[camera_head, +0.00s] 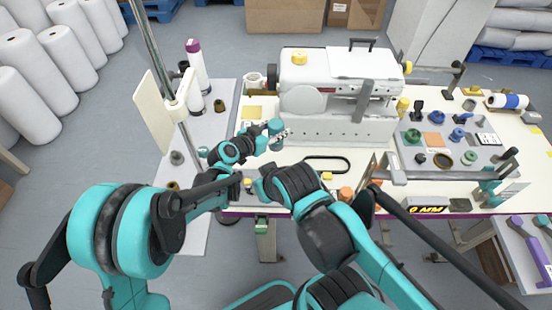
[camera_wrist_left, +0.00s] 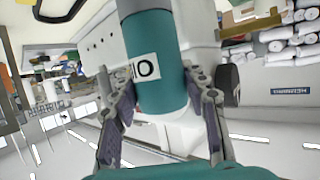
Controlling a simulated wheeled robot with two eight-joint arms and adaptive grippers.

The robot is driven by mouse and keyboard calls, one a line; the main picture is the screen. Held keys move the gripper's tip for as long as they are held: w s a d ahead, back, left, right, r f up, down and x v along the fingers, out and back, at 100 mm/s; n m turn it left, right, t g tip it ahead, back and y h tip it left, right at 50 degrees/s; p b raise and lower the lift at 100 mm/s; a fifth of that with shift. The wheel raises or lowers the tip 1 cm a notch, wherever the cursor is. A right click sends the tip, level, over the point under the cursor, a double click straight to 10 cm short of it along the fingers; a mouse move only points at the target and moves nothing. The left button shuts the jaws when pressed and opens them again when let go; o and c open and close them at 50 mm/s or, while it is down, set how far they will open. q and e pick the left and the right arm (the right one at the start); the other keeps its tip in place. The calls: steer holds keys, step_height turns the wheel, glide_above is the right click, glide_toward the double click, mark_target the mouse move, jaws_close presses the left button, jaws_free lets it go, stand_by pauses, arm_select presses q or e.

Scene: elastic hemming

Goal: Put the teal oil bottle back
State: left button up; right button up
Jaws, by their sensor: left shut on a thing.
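The teal oil bottle (camera_head: 275,126) is in my left gripper (camera_head: 268,134), in front of the left end of the white sewing machine (camera_head: 340,95) in the head view. In the left wrist view the bottle (camera_wrist_left: 158,75) is a teal cylinder with a grey upper band and a white label with dark letters. The fingers of the left gripper (camera_wrist_left: 160,105) close on it from both sides. Its far end is cut off by the frame. I cannot make out my right gripper; part of my right arm crosses the front of the table in the head view.
A black oval loop (camera_head: 327,163) lies on the pale table (camera_head: 300,153) in front of the machine. A grey tray (camera_head: 479,156) with several small parts stands at the right. A purple-topped white bottle (camera_head: 196,66) stands at the left.

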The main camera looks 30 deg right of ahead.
mark_target(276, 148)
arm_select(q)
step_height(276, 148, down, 10)
steer(key=b, duration=0.3)
steer(key=shift+r+b, duration=0.2)
steer(key=shift+b, duration=0.2)
steer(key=shift+r, duration=0.1)
steer(key=o, duration=0.8)
